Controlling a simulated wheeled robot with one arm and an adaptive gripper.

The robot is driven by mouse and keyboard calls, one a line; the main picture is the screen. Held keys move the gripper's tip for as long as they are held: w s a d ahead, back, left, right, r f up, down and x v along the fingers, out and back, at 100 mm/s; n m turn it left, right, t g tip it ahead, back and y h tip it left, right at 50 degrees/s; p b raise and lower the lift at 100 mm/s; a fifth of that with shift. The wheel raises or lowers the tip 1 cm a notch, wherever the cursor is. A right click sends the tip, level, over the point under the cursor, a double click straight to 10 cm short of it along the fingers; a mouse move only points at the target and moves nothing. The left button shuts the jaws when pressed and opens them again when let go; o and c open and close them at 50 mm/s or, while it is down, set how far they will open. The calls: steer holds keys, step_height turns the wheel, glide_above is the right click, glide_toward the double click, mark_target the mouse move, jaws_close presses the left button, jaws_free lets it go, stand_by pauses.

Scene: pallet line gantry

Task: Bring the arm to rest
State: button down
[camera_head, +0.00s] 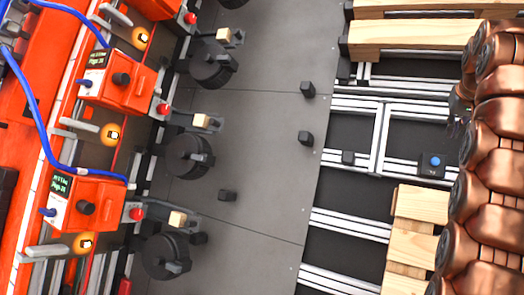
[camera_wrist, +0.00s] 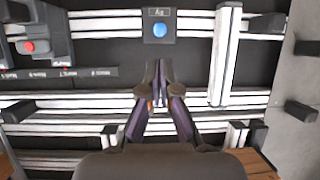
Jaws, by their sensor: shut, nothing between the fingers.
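In the wrist view, my gripper (camera_wrist: 157,68) shows in the middle, with its dark fingers brought together at the tips. Nothing is held between them. The fingers appear over the pale rails (camera_wrist: 60,105) of a frame, just below a blue button (camera_wrist: 160,29) on a dark box. I cannot tell the height above the rails. In the head view the same kind of blue button (camera_head: 435,161) sits on the frame at the right. My gripper is not clearly made out there.
Orange units (camera_head: 88,202) with blue cables stand along the left, beside round black fixtures (camera_head: 188,156). The grey floor (camera_head: 255,125) between is mostly open, with small black blocks (camera_head: 306,138). Wooden boards (camera_head: 415,240) lie at the right. A red button (camera_wrist: 29,46) shows in the wrist view.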

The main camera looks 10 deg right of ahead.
steer(key=s+a+f+n+g+y+p, duration=0.15)
steer(key=a+f, duration=0.25)
steer(key=a, duration=0.5)
steer(key=s+a+f+n+g+y+p, duration=0.15)
steer(key=a+f, duration=0.25)
steer(key=a, duration=0.5)
steer(key=s+a+f+n+g+y+p, duration=0.1)
steer(key=s+a+f, duration=0.25)
steer(key=a, duration=0.45)
steer(key=s+a+f+n+g+p, duration=0.1)
steer(key=s+a+f, duration=0.3)
steer(key=s+f, duration=0.2)
steer(key=s+a+f+g, duration=0.2)
steer(key=s+a+f, duration=0.3)
steer(key=s, duration=0.6)
steer(key=s+a+f+n+g+p, duration=0.1)
steer(key=s+a+f, duration=0.3)
steer(key=s+f, duration=0.3)
steer(key=shift+s+a+n+p, duration=0.3)
steer(key=shift+s+a+p, duration=0.1)
steer(key=shift+s, duration=0.85)
